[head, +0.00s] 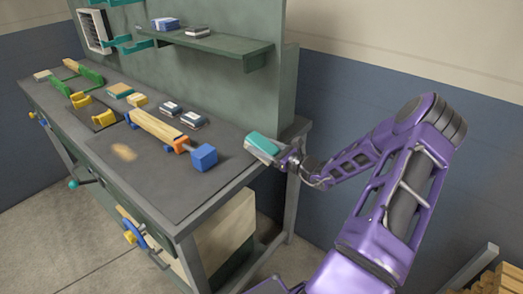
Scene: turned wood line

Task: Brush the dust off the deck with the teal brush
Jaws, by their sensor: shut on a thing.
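My gripper (283,160) is shut on the teal brush (264,143), a block with a teal top and a pale lower part. The brush is at the right end of the workbench, near its edge. I cannot tell whether its pale side touches the bench. The deck (165,180) is the dark grey bench top. A tan patch of dust (124,152) lies on its near left part, well to the left of the brush. The fingertips are small and partly hidden by the brush.
A turned wood piece (157,127) lies between yellow and orange supports, with a blue block (204,157) at its right end. Dark-and-white blocks (193,120) lie behind it. Yellow pieces (103,118) and green parts (91,76) are farther left. A green shelf (215,43) overhangs the back.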

